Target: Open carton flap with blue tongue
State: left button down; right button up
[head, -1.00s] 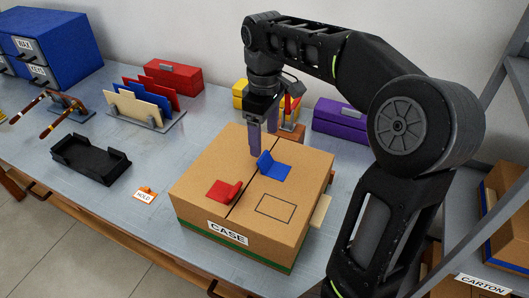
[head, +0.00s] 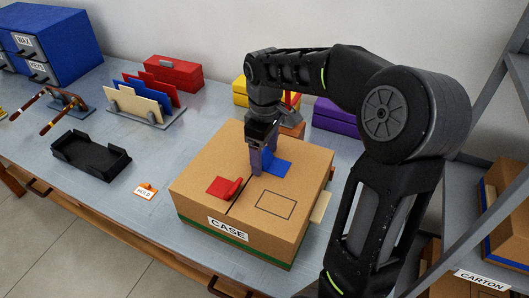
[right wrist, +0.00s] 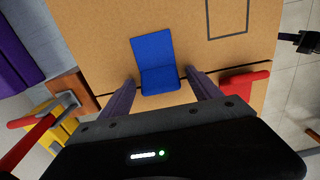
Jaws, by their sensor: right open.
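The carton (head: 215,157) labelled CASE stands closed on the table, with a seam between its two top flaps. A blue tongue (head: 279,165) is fixed on the right-hand flap next to the seam, and a red tongue (head: 223,187) on the other flap. My right gripper (head: 261,170) is open and points down at the blue tongue. In the right wrist view its fingers (right wrist: 160,92) stand on either side of the blue tongue's raised part (right wrist: 160,81), with a gap on each side. The red tongue (right wrist: 245,84) lies outside the fingers. My left gripper is not in view.
Behind the carton are a yellow box (head: 240,91) and a purple box (head: 337,115). A file rack (head: 150,115), a black tray (head: 90,157) and a HOLD tag (head: 145,192) are at left. A shelf (head: 470,180) stands at right.

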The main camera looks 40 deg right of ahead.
jog(key=shift+c, duration=0.3)
grip_shut()
dwell(0.5)
